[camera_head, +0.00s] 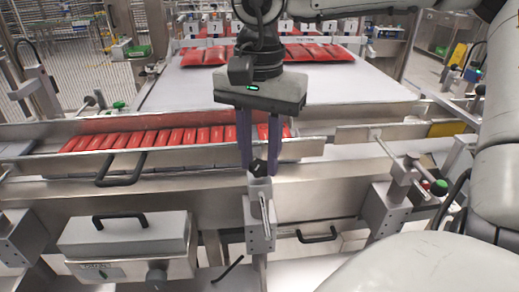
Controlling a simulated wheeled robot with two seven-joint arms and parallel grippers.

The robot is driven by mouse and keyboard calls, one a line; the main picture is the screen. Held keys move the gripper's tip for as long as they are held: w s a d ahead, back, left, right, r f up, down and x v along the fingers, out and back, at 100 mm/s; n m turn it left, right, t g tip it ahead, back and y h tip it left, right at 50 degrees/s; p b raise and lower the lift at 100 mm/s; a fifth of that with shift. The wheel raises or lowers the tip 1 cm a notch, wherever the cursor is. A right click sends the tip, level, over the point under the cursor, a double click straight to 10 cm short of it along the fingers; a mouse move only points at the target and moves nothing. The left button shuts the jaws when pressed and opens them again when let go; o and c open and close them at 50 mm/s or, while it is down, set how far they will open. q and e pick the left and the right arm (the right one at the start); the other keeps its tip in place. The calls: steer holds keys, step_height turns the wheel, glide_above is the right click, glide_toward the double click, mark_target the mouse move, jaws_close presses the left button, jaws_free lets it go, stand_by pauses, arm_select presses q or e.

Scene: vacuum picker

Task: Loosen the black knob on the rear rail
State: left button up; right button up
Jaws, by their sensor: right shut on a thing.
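My right gripper (259,166) reaches in from the upper right and points straight down at the middle of the view. Its two dark purple fingers are shut on a small black knob (259,167), one finger on each side of it. The knob sits at the top of a grey metal bracket (258,215) in front of the long steel rail (210,155). The fingers hide part of the knob's sides. My left gripper is not in view.
Red packs (140,139) lie in a row in the channel behind the rail. A white conveyor (185,88) extends behind, with more red packs at its far end. A clamp with a green-tipped knob (439,187) stands at right. A grey box with a black handle (125,232) is at lower left.

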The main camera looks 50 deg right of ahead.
mark_target(260, 164)
steer(key=o, duration=1)
steer(key=shift+o, duration=0.2)
steer(key=shift+r, duration=0.1)
step_height(260, 164, up, 10)
steer(key=shift+r+p, duration=0.15)
steer(key=shift+p, duration=0.2)
